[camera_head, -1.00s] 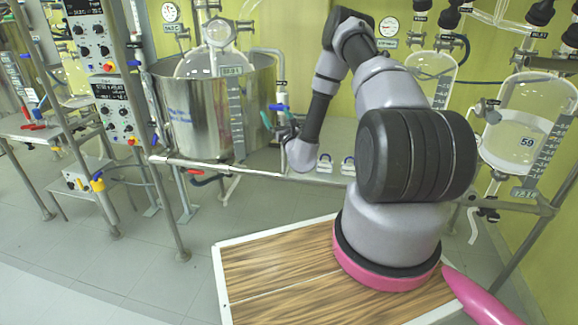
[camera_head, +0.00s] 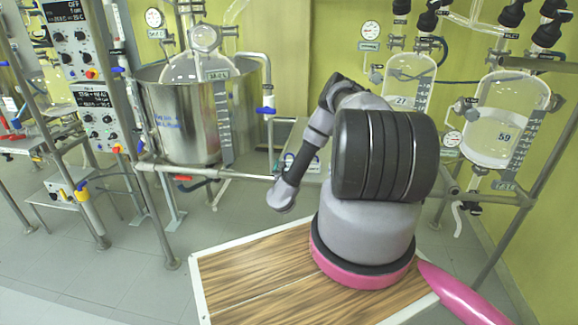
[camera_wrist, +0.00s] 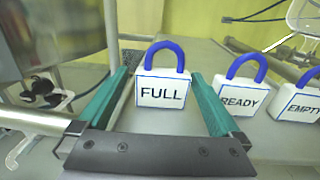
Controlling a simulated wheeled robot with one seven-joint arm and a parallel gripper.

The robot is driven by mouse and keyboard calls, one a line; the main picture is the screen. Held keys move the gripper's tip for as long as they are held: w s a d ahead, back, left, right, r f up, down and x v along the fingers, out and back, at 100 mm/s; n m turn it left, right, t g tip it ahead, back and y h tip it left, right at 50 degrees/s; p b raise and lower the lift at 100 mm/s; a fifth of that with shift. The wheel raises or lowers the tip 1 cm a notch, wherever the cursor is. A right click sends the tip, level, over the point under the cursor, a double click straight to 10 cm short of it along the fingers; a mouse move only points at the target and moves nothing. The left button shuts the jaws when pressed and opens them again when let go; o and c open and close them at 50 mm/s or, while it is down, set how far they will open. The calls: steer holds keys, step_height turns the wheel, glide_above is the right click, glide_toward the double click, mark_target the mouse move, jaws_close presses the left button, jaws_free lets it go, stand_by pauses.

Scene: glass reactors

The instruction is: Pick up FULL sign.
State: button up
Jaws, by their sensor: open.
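The FULL sign (camera_wrist: 162,92) is a white padlock-shaped block with a blue shackle and the word FULL on its front. In the wrist view it stands upright on a grey shelf, near the picture's middle. My gripper (camera_wrist: 165,85) is open, with one teal finger to the left of the sign and one to the right. The sign appears between or just beyond the fingertips; I cannot tell the exact depth. In the head view my arm hides the gripper and most of the shelf.
A READY sign (camera_wrist: 240,95) stands close to the right finger, and an EMPTY sign (camera_wrist: 297,102) is farther right. A metal rail (camera_wrist: 30,119) runs on the left. A steel vessel (camera_head: 180,115) and a glass reactor (camera_head: 497,125) stand on either side of the arm.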

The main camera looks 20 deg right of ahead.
steer(key=x, duration=0.4)
steer(key=shift+w+d+r, duration=0.1)
steer(key=shift+w+d, duration=0.1)
steer(key=shift+d, duration=0.15)
steer(key=c, duration=1.2)
